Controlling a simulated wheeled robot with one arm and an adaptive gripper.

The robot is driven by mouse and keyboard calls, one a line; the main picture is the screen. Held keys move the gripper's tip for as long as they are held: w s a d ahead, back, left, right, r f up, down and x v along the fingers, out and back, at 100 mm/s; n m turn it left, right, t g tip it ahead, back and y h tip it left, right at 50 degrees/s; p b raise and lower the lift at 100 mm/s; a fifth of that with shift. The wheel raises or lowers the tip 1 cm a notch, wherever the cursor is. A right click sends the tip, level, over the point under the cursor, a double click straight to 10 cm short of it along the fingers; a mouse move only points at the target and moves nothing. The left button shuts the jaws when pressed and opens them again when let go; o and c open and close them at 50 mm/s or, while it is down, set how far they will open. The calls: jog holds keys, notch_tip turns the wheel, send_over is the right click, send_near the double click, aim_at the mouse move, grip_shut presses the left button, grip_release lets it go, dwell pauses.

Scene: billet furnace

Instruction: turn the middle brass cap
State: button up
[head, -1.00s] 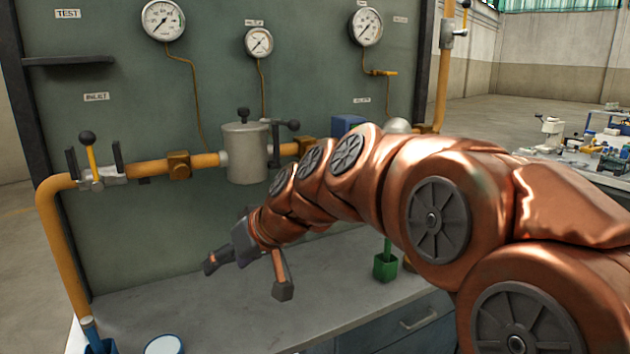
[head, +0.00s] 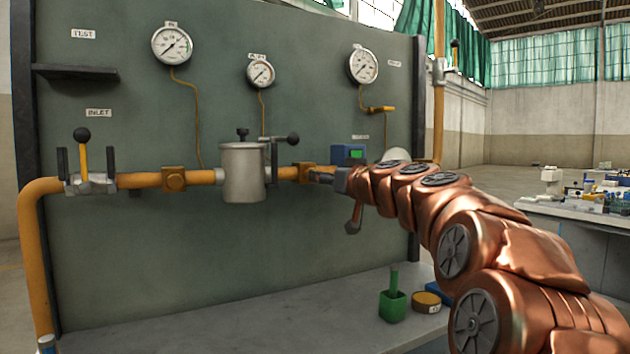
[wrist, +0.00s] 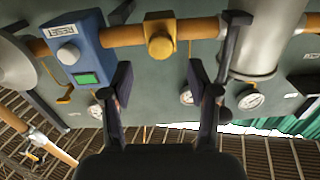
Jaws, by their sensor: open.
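A brass cap (head: 301,172) sits on the yellow pipe between the grey canister and the blue box; it also shows in the wrist view (wrist: 160,40) with a round brass knob on its face. Another brass cap (head: 174,179) is left of the canister. Any third cap is not visible, perhaps hidden by my arm. My gripper (head: 333,202) is open and empty, just right of and below the cap beside the canister. In the wrist view its fingers (wrist: 165,85) are spread, with that cap ahead, between their lines and apart from them.
The grey canister (head: 242,175) and the blue box (head: 347,153) with a green button flank the cap. A lever valve (head: 90,182) is at left. The space before the panel's left is free.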

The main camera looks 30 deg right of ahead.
jog(key=shift+w+d, duration=0.15)
jog(key=shift+w, duration=1.5)
jog(key=shift+w+d, duration=0.1)
jog(key=shift+w, duration=1.55)
grip_shut()
